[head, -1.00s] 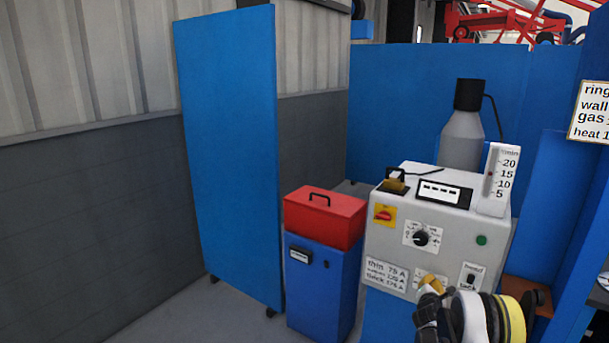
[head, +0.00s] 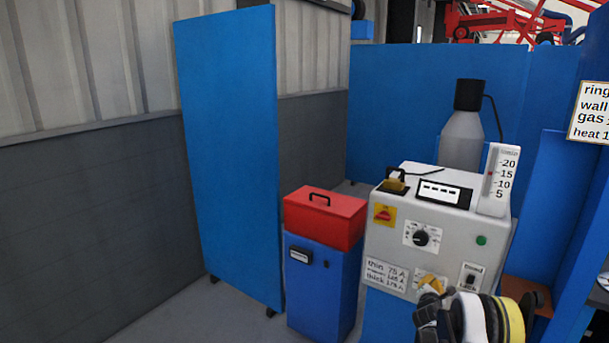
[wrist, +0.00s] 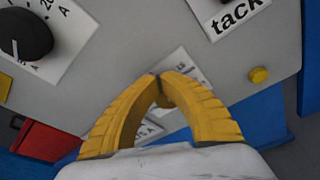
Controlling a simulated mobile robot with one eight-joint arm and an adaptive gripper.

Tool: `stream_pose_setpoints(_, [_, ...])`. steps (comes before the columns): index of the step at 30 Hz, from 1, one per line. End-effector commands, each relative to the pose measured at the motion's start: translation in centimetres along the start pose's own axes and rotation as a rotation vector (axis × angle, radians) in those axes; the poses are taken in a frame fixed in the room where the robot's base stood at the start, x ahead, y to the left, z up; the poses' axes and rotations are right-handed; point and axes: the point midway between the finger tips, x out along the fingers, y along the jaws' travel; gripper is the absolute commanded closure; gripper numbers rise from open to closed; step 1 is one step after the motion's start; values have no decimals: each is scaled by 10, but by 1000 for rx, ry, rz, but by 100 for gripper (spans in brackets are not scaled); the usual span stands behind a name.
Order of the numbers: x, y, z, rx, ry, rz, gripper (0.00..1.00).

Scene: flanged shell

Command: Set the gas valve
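The grey machine (head: 390,248) carries a flow tube (head: 498,180) marked 5 to 20 on its top right, with a small dark red mark near 15. My gripper (head: 432,279) is at the lower front panel, over a white label plate (wrist: 184,68). In the wrist view, its yellow fingers (wrist: 160,80) come together at the tips in front of that plate. A small dark yellow part shows between them; I cannot tell whether it is a knob or part of a finger. The fingers hide most of the plate and any valve knob on it.
A black dial (head: 421,236) is above my gripper; a "tack" toggle switch (head: 471,278) is close on its right. A yellow button (wrist: 259,75) shows in the wrist view. A red toolbox (head: 325,215) on a blue cabinet (head: 320,285) stands left. A sign (head: 590,112) hangs right.

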Motion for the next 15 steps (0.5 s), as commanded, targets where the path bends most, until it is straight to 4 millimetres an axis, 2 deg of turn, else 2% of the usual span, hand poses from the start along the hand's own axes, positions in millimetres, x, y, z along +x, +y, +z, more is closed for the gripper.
stream_pose_setpoints(15, [0, -12, 0, 1, 0, 0, 100])
